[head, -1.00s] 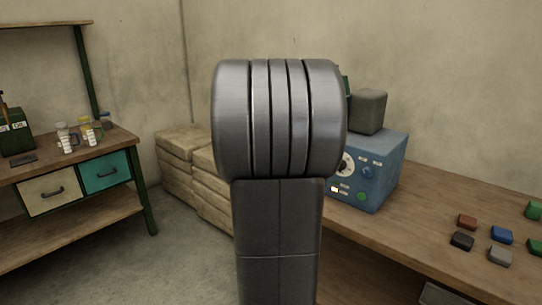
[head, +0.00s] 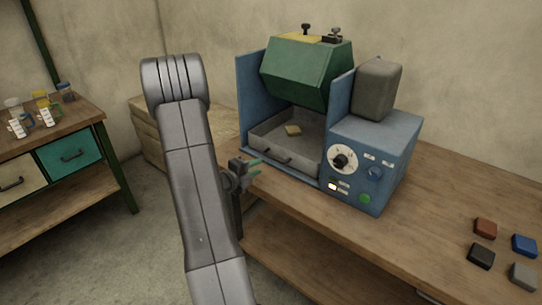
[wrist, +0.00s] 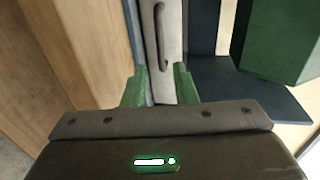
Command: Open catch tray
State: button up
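The grey catch tray (head: 262,137) sits low between the blue side walls of the machine, under the green hopper (head: 308,70). A bar handle (head: 275,155) is on the tray's front face. My gripper (head: 257,168), with green fingers, is just in front of the tray and near its handle. In the wrist view the fingers (wrist: 160,85) are apart with nothing between them. The handle (wrist: 161,38) lies ahead of the gap, and no contact shows.
The machine's blue control box (head: 370,165) has a dial and buttons. It stands on a wooden bench (head: 400,235) with several small coloured blocks at right. A teal-drawer workbench (head: 70,155) is at left. Open floor lies between the benches.

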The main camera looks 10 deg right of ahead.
aim_at(274, 159)
jog(key=p+x, duration=0.1)
jog(key=x, duration=0.9)
jog(key=shift+w+d+f, duration=0.15)
jog(key=shift+w+d, duration=0.05)
jog(key=shift+d, duration=0.05)
grip_shut()
